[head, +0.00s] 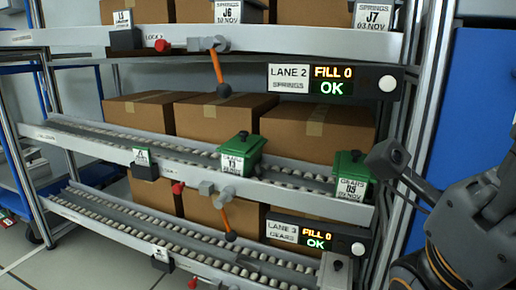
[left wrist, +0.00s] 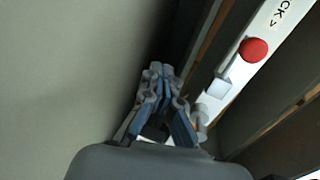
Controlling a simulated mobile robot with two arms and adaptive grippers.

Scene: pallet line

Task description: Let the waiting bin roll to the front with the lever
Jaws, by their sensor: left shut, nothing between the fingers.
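In the head view, the middle roller lane carries a green gears bin (head: 240,155) beside the stop. A second green bin (head: 352,170) stands at the right end. An orange-handled lever (head: 223,208) hangs below that rail, beside a red knob (head: 178,188). The upper rail has a similar orange lever (head: 219,72) and red knob (head: 160,46). White-labelled springs bins (head: 240,10) stand above it, cut by the frame. In the left wrist view, my left gripper (left wrist: 162,80) is shut and empty, near a red knob (left wrist: 253,49) on a white rail. My right arm (head: 470,225) shows at the right; its fingers are unclear.
Lane signs (head: 332,82) (head: 315,236) hang below the rails and read "FILL 0 OK". Brown cartons (head: 225,120) stand behind the lanes. A lower roller lane (head: 180,240) runs along the bottom. A rack post (head: 425,100) and a blue panel stand at the right.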

